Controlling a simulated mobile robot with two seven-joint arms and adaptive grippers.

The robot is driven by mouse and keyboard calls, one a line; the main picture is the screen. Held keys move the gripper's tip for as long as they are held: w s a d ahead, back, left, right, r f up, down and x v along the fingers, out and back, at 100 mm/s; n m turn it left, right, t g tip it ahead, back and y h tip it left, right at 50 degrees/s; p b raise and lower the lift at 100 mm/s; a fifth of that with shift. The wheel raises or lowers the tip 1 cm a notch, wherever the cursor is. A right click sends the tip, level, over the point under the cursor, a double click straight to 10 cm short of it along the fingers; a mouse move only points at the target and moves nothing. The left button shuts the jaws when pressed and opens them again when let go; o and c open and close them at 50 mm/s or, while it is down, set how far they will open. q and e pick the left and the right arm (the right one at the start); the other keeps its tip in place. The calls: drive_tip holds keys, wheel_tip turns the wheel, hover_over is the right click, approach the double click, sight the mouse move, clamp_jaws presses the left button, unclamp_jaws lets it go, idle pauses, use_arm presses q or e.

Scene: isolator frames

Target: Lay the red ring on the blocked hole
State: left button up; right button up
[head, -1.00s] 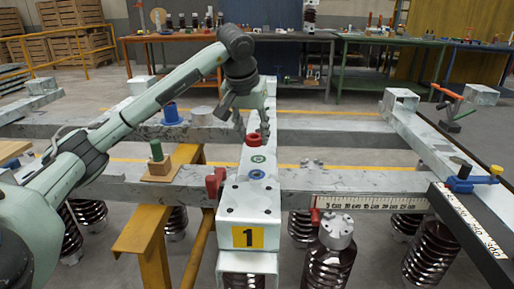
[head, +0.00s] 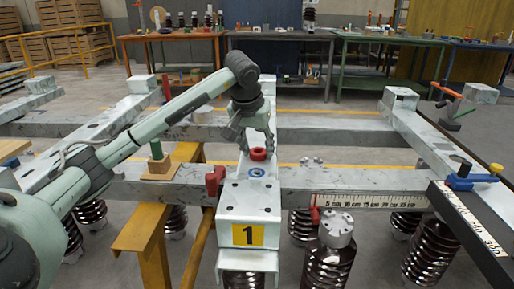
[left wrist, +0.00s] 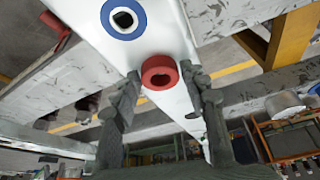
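The red ring (head: 258,154) is between the fingertips of my left gripper (head: 256,148), over the pale beam behind the blue-ringed hole (head: 257,173). In the left wrist view, the red ring (left wrist: 160,72) sits between both fingers (left wrist: 162,76), which seem to touch its sides. The blue-ringed hole (left wrist: 123,18) shows a dark opening and is clear of the ring. The green-ringed mark farther along the beam is hidden behind the ring and gripper. I cannot tell whether the ring touches the beam. My right gripper is out of view.
A red clamp (head: 214,181) stands left of the beam. A green peg on a wooden block (head: 159,166) is farther left. A yellow number 1 plate (head: 248,235) marks the beam's front. Ribbed brown insulators (head: 330,262) stand below. A blue and yellow tool (head: 470,180) lies right.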

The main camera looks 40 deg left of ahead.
use_arm(q)
drive_tip(key=shift+o, duration=0.9)
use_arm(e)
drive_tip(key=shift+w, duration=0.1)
use_arm(q)
drive_tip(key=shift+r, duration=0.15)
drive_tip(key=v, duration=1.2)
drive_tip(key=shift+p, duration=0.4)
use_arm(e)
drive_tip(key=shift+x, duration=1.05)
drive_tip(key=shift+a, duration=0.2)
use_arm(q)
drive_tip(key=shift+s+d, duration=0.1)
